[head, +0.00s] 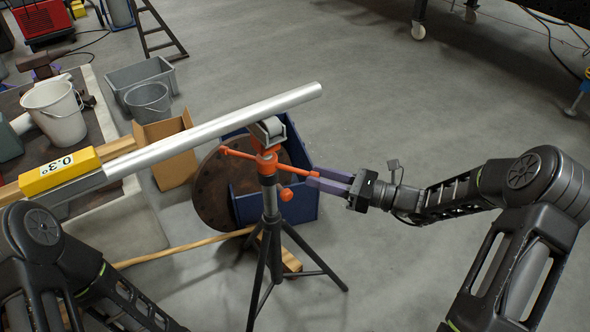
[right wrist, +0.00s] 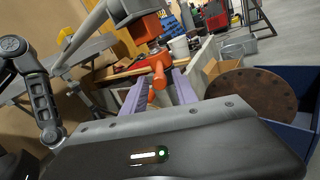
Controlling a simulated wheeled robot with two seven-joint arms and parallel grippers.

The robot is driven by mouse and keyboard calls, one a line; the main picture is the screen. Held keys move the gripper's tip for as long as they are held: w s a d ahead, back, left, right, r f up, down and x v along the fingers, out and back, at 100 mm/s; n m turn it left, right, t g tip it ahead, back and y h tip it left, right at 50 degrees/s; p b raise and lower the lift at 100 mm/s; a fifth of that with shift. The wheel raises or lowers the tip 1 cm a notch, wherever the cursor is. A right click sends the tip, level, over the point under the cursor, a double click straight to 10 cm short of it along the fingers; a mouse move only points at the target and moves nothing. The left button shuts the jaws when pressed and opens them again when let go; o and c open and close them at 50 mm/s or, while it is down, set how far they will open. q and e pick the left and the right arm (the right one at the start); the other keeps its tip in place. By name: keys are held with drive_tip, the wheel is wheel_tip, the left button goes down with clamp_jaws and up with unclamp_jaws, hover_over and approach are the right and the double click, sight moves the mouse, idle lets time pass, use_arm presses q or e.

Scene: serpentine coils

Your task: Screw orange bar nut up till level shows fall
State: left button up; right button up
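The orange bar nut (head: 268,160) sits near the top of a dark tripod stand (head: 270,215), its bars reaching left and right. A roller head above it is under a long silver pipe (head: 220,122), which slopes up to the right. A yellow level (head: 60,172) at the pipe's lower left end reads 0.3°. My right gripper (head: 315,179) has its purple fingers either side of the right bar's end. In the right wrist view the orange bar (right wrist: 158,77) lies between the fingers, which look apart with gaps beside it. My left gripper is outside the head view.
A blue bin (head: 305,205) and a rusty round plate (head: 212,190) stand close behind the tripod. A cardboard box (head: 170,170), grey tubs (head: 140,75) and a white bucket (head: 55,112) are at the left.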

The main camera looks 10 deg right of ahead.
sight(277, 165)
drive_tip(key=x, duration=0.6)
drive_tip(key=shift+w+a, duration=0.2)
drive_tip(key=shift+a, duration=0.1)
drive_tip(key=shift+c, duration=0.5)
clamp_jaws()
idle(0.6)
